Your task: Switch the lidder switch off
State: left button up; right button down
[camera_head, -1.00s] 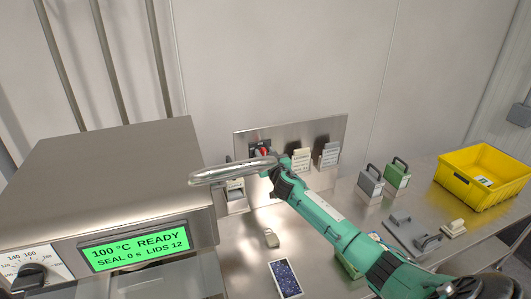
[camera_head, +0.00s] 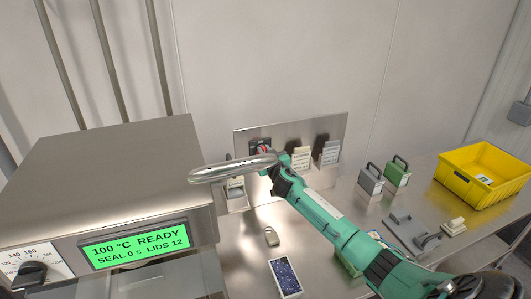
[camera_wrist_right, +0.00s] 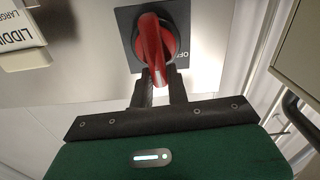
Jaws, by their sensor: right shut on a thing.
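The lidder switch is a red rotary handle (camera_wrist_right: 155,45) on a dark square plate (camera_wrist_right: 186,22). Part of the word "OFF" shows at the plate's right edge. In the wrist view the handle points down towards my gripper, tilted slightly. My right gripper (camera_wrist_right: 161,82) is shut on the handle's lower end, one dark finger on each side. My left gripper is not in view.
The steel machine (camera_head: 120,175) at left has a green display (camera_head: 135,245) reading "100 °C READY". Labelled card holders (camera_head: 328,148) hang right of the switch.

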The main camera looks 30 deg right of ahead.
jog(key=n, duration=0.4)
jog(key=a+f+n+b, duration=0.1)
jog(key=n, duration=0.3)
jog(key=a+f+n+b, duration=0.1)
jog(key=n, duration=0.4)
jog(key=shift+w+a, duration=0.2)
jog(key=shift+w, duration=0.1)
jog(key=shift+a+f+n, duration=0.1)
jog(key=shift+f+n, duration=0.15)
jog(key=shift+n, duration=0.8)
jog(key=shift+f+n, duration=0.2)
jog(key=shift+n, duration=0.85)
jog(key=c, duration=1.4)
grip_release()
jog(key=shift+o, duration=0.2)
jog(key=shift+s, duration=0.1)
jog(key=b+v, duration=0.3)
jog(key=v, duration=1)
jog(key=shift+s, duration=0.3)
